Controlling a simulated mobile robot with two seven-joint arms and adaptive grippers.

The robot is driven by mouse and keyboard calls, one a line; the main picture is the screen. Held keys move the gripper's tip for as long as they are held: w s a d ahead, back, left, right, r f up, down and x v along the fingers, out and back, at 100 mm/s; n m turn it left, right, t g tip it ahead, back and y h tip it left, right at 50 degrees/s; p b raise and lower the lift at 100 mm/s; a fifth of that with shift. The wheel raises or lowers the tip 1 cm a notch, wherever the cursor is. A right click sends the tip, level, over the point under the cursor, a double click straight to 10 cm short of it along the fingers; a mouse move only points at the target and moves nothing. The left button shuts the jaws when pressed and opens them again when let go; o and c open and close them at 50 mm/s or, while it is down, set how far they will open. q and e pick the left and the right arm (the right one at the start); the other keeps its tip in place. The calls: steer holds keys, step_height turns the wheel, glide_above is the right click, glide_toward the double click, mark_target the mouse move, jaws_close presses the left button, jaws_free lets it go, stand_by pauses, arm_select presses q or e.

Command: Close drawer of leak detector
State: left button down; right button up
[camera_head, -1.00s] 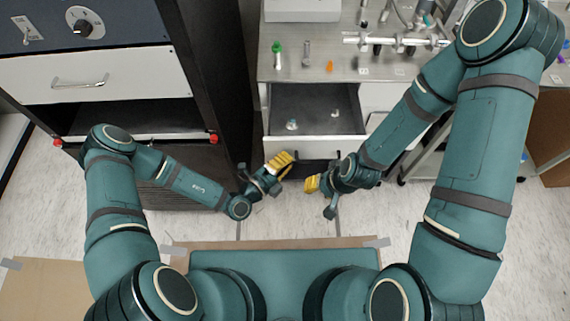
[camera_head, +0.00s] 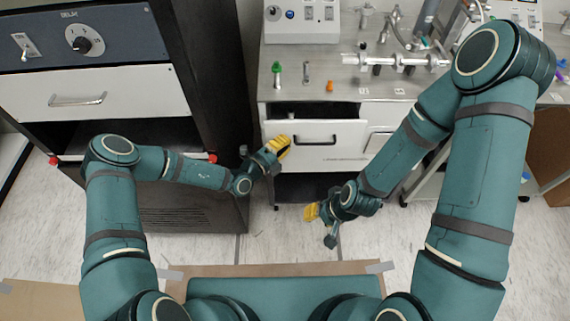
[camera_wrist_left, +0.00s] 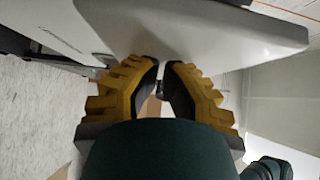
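The drawer (camera_head: 330,157) has a white front with a black handle and sits under the steel worktop.
The steel worktop (camera_head: 345,85) carries a green-topped item (camera_head: 277,75), an orange item (camera_head: 330,86) and metal pipework. A dark cabinet (camera_head: 200,70) with a white drawer stands at left, close to my left arm.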

arm_select(q)
steer(key=w+b, duration=0.2)
steer(key=w, duration=0.4)
steer(key=shift+w+f, duration=0.1)
steer(key=shift+w, duration=0.1)
steer(key=shift+w+b, duration=0.3)
arm_select(e)
steer(key=f, duration=0.1)
steer(key=s+f, duration=0.1)
steer(key=f, duration=0.1)
steer(key=shift+a, duration=0.1)
